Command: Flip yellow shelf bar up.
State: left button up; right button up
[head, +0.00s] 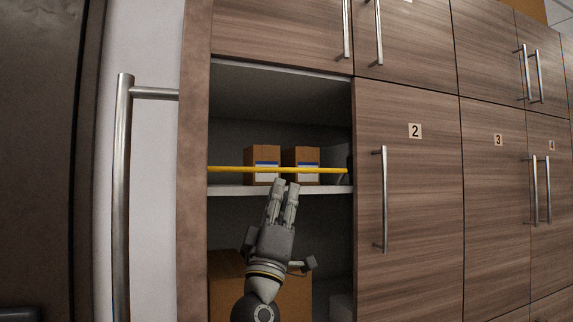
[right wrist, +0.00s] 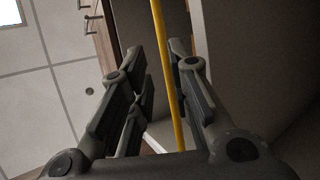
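The yellow shelf bar (head: 232,169) runs level across the front of the open cabinet compartment, just above the shelf's front edge. My right gripper (head: 285,185) points up at the bar from below, with its fingertips just under or at it. In the right wrist view the yellow bar (right wrist: 159,30) passes lengthwise through the gap between the fingers of the right gripper (right wrist: 155,46). The fingers are apart and not closed on the bar; whether they touch it I cannot tell. My left gripper is not in view.
Two small brown boxes (head: 262,154) with blue and white labels stand on the white shelf (head: 232,190) behind the bar. A larger brown box (head: 225,270) sits below. Closed cabinet door 2 (head: 425,190) is to the right; a long metal handle (head: 122,200) is at left.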

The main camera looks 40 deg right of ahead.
aim_at(288, 170)
jog(key=shift+y, duration=0.3)
jog(key=p+x, duration=0.2)
jog(key=x, duration=0.3)
jog(key=shift+w+r, duration=0.15)
jog(key=shift+p+x, duration=0.55)
jog(key=shift+x, duration=0.5)
jog(key=shift+w, duration=0.1)
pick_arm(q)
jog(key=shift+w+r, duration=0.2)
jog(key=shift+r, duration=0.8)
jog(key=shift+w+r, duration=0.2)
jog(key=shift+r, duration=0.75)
pick_arm(e)
grip_shut()
